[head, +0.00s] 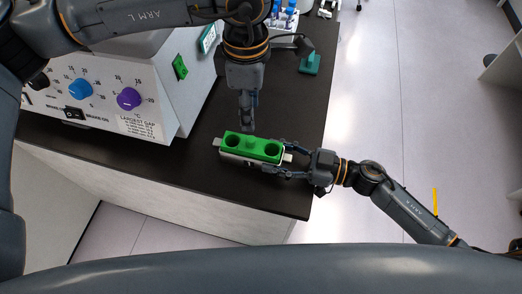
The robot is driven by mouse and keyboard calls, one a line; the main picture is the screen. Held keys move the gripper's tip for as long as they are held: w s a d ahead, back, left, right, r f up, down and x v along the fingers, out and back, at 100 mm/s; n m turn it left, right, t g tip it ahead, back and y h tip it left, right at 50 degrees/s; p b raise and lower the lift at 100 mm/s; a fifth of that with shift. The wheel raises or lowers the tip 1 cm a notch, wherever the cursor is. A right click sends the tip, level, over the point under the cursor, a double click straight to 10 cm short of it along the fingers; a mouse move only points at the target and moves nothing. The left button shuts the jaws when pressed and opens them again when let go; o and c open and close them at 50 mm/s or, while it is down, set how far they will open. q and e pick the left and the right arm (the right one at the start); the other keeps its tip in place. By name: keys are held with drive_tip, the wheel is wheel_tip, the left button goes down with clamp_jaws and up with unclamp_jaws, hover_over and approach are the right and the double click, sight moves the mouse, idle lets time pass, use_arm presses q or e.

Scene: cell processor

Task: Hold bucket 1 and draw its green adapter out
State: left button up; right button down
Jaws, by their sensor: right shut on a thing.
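Bucket 1 (237,159), a pale grey-white box with small side lugs, sits on the dark bench top near its front edge. The green adapter (251,145), a block with round holes, is seated in it and fills its top. My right gripper (279,158) comes in from the right, shut on the bucket's right end. My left gripper (247,125) points down from above at the adapter's far edge. Its fingers overlap in this view, so I cannot tell if they are apart or whether they touch the adapter.
A large white machine with blue and purple knobs (129,98) stands on the bench to the left. A dark green object (310,64) lies at the back right, near other small lab items. The bench's dark top (300,110) is clear behind my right gripper.

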sight(251, 139)
use_arm(q)
wheel_tip(251, 139, down, 2)
drive_tip(key=n, duration=0.4)
drive_tip(key=shift+f, duration=4.45)
